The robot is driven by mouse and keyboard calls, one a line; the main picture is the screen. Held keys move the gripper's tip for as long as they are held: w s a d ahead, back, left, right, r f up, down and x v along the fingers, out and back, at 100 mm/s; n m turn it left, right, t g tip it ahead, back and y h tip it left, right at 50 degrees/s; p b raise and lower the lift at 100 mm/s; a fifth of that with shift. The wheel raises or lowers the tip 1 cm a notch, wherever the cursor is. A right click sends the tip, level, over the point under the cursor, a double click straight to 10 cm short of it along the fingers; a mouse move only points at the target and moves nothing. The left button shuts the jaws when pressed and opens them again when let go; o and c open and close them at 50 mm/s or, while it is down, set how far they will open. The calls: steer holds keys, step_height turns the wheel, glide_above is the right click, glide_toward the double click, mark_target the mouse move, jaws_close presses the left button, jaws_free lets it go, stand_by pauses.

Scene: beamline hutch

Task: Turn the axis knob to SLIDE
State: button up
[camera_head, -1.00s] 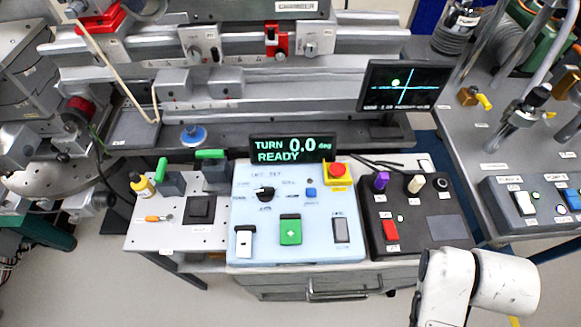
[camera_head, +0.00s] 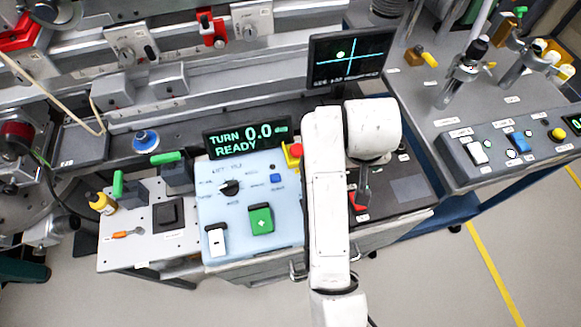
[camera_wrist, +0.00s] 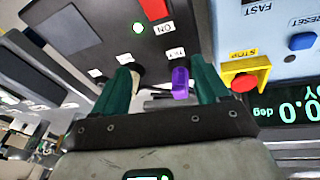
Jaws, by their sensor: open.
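The axis knob (camera_head: 229,187), a small black rotary knob, sits on the light blue panel (camera_head: 205,215) in the head view. Labels surround it, too small there to read, so I cannot tell its setting. The display (camera_head: 247,138) above reads "TURN 0.0 deg READY", and part of it shows in the wrist view. My gripper (camera_wrist: 163,85) is open, its two green fingers over the dark control box to the right of the blue panel. A purple knob (camera_wrist: 180,82) appears between the fingers, nearer the right one. The axis knob is out of the wrist view.
The yellow-housed red stop button (camera_wrist: 244,82) and blue reset button (camera_wrist: 302,41) are near my gripper. A green button (camera_head: 261,219) and white switch (camera_head: 216,240) are on the blue panel. A monitor (camera_head: 347,57) stands behind. My arm hides the panel's right part.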

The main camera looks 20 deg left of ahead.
steer(key=s+a+r+n+g, duration=0.1)
steer(key=s+a+r+n, duration=0.15)
steer(key=a, duration=1.05)
steer(key=n+g, duration=0.2)
glide_toward(229, 186)
steer(key=shift+m+y, duration=0.25)
steer(key=shift+y, duration=0.15)
steer(key=f, duration=0.5)
steer(key=f+p, duration=0.1)
steer(key=f, duration=0.2)
steer(key=shift+w+d+f, duration=0.1)
steer(key=shift+d+f, duration=0.2)
steer(key=c, duration=1.1)
steer(key=shift+o, duration=0.2)
